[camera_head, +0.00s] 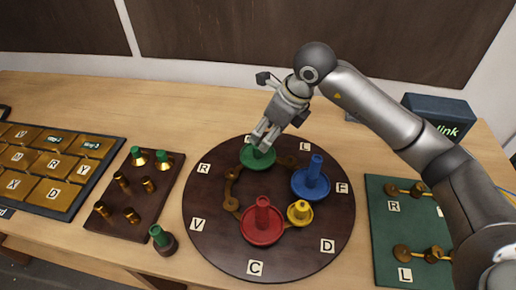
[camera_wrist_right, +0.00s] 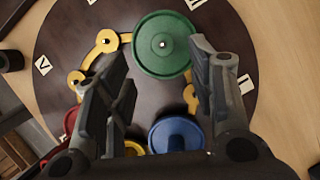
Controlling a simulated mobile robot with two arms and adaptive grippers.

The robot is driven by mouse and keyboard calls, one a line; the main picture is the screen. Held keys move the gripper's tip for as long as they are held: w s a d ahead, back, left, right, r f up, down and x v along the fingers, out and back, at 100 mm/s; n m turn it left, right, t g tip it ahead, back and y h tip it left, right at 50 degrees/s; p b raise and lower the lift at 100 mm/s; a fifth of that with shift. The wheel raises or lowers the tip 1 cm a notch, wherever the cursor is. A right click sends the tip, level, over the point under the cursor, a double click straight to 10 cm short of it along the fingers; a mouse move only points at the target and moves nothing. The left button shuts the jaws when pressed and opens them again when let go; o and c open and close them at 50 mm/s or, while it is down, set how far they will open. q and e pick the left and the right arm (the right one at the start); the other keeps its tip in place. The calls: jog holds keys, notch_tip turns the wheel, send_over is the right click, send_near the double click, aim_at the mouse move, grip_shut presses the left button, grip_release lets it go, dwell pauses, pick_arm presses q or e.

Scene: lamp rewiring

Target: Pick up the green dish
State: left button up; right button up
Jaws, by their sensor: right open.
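The green dish (camera_head: 258,155) sits at the back of the round dark board (camera_head: 212,222), near the edge, with a central post partly hidden by my gripper. In the right wrist view the green dish (camera_wrist_right: 161,62) is round, with a small pale dot at its middle, beyond the fingertips. My right gripper (camera_head: 264,137) is over the dish; its two fingers are apart with nothing held between them. I cannot tell from the head view whether they touch the post. My left gripper is not in view.
On the board stand a blue dish (camera_head: 311,180), a red dish (camera_head: 262,222), a small yellow dish (camera_head: 299,212) and brass links (camera_head: 231,188). A brown block with pegs (camera_head: 132,200), a letter keyboard (camera_head: 45,165) and a green panel (camera_head: 385,230) flank it. A green-topped peg (camera_head: 160,237) stands front left.

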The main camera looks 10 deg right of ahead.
aim_at(259, 143)
jog(key=shift+w+a+f, duration=0.15)
jog(key=shift+a+f, duration=0.05)
jog(key=shift+f, duration=0.3)
jog(key=shift+w+f, duration=0.15)
jog(key=shift+f, duration=0.2)
jog(key=x, duration=0.1)
jog(key=p+x, duration=0.2)
jog(key=x, duration=0.1)
jog(key=shift+w+a, duration=0.15)
jog(key=shift+w, duration=0.15)
jog(key=shift+w+a+f, duration=0.1)
jog(key=shift+w+f, duration=0.05)
jog(key=shift+f, duration=0.35)
jog(key=shift+c, duration=0.9)
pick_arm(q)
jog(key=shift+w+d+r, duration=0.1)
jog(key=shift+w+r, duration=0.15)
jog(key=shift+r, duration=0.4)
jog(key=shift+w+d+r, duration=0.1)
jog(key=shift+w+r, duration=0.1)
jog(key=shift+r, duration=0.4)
pick_arm(e)
grip_shut()
